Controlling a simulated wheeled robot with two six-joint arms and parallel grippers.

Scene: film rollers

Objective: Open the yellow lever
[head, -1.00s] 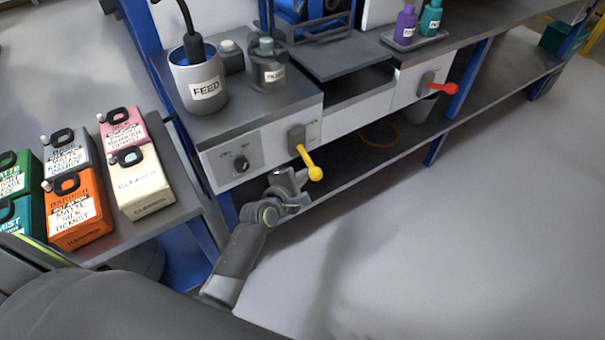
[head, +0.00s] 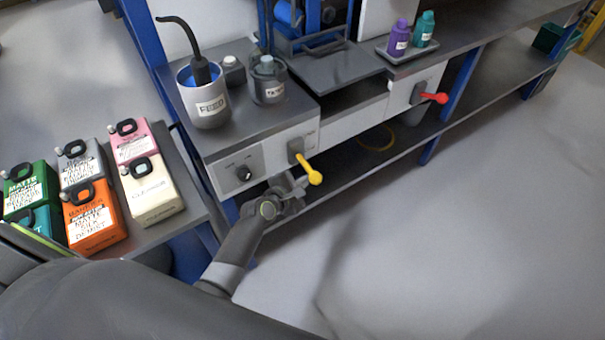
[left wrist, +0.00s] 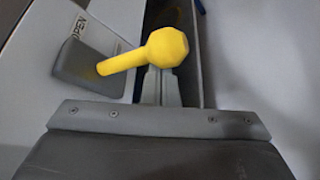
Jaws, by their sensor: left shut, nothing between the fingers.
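The yellow lever (head: 308,169) sticks out from a grey mount (head: 296,149) on the white front panel of the machine, slanting down and to the right. My left gripper (head: 303,183) is shut and empty, close beside the lever's knob, on its lower left in the head view. In the left wrist view the yellow lever (left wrist: 150,55) reaches from its mount (left wrist: 85,68), marked OPEN, across to a round knob. The knob partly covers the shut fingers (left wrist: 160,86); I cannot tell whether they touch it. My right gripper is not in view.
A red lever (head: 432,97) is farther right on the panel, and a dark knob (head: 244,173) is to the left. A FEED cup (head: 208,106) and a grey bottle (head: 268,84) stand above. Several jugs (head: 92,215) fill the left table. The floor at right is clear.

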